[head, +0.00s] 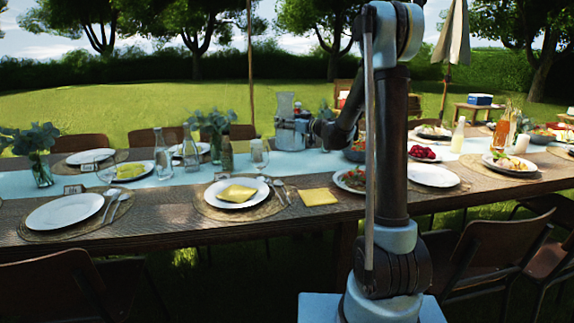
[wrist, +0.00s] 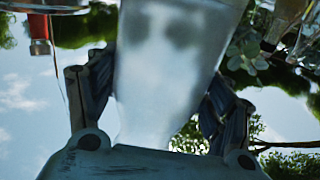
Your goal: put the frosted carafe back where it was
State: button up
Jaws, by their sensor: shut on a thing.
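The frosted carafe (head: 284,104) is pale and translucent. In the head view its upper part stands up above my gripper (head: 293,132), over the far middle of the table, and looks upright. In the wrist view the carafe (wrist: 165,70) fills the middle, between the two dark fingers of my gripper (wrist: 155,105), which is shut on it. The gripper hides its lower part in the head view. I cannot tell whether its base touches the table.
The long table (head: 150,222) carries a pale blue runner (head: 185,182). Left of my gripper are a vase of leaves (head: 215,128), a wine glass (head: 260,155) and clear bottles (head: 162,155). A plate with a yellow napkin (head: 237,193) lies in front. A red-capped bottle (wrist: 40,35) shows in the wrist view.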

aim_at(287, 141)
jog(key=f, duration=0.4)
jog(key=shift+w+d+f, duration=0.15)
jog(key=shift+w+f, duration=0.05)
jog(key=shift+s+f, duration=0.1)
jog(key=shift+f, duration=2.65)
jog(key=o, duration=1.8)
jog(key=shift+o, duration=0.2)
